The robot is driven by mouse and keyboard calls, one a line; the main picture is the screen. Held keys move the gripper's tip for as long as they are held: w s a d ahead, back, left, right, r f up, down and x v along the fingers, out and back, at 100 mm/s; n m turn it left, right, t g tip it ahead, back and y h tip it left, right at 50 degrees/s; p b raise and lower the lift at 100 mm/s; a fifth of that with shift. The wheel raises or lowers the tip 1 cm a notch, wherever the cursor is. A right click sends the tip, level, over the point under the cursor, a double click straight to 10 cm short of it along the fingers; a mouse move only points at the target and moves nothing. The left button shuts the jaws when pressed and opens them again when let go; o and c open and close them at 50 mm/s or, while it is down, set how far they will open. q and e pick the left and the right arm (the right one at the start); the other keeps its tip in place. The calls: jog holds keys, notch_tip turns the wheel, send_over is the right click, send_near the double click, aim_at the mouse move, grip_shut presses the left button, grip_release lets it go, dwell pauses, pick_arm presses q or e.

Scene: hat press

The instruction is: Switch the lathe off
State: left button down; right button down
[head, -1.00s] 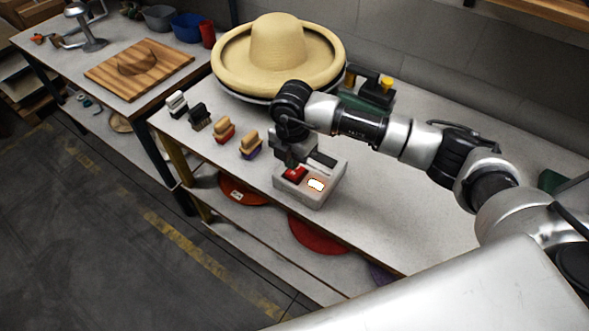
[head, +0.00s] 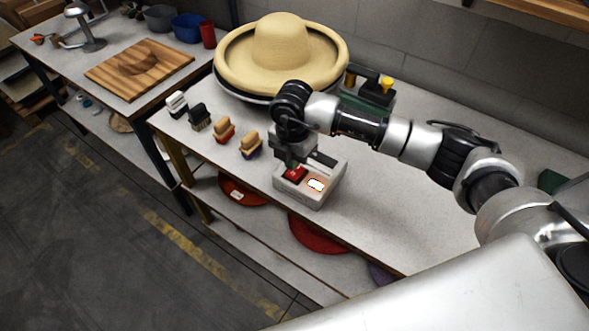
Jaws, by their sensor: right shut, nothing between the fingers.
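A light grey control box (head: 309,203) stands near the front edge of the grey bench. It has a red button or switch (head: 295,174) on its left and a glowing white, orange-edged panel (head: 316,185) on its right. My right gripper (head: 290,163) is shut and empty, pointing down at the red switch. Its tip is at or just above the switch; I cannot tell whether it touches. A straw-coloured hat (head: 281,50) sits on a dark round base behind my right arm, likely on the lathe, which is mostly hidden. My left gripper is not in view.
Several brushes or blocks, such as a tan one (head: 250,143), line the bench's left front. A green machine part with a yellow knob (head: 387,84) stands behind my arm. A second table (head: 60,55) holds a wooden board (head: 139,69). The bench right of the box is clear.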

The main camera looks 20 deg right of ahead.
jog(key=shift+f+b, duration=1.2)
jog(key=shift+f, duration=0.4)
dwell(0.8)
jog(key=shift+r, duration=0.1)
jog(key=shift+r+p, duration=2.4)
jog(key=shift+r, duration=1.1)
jog(key=shift+f, duration=0.1)
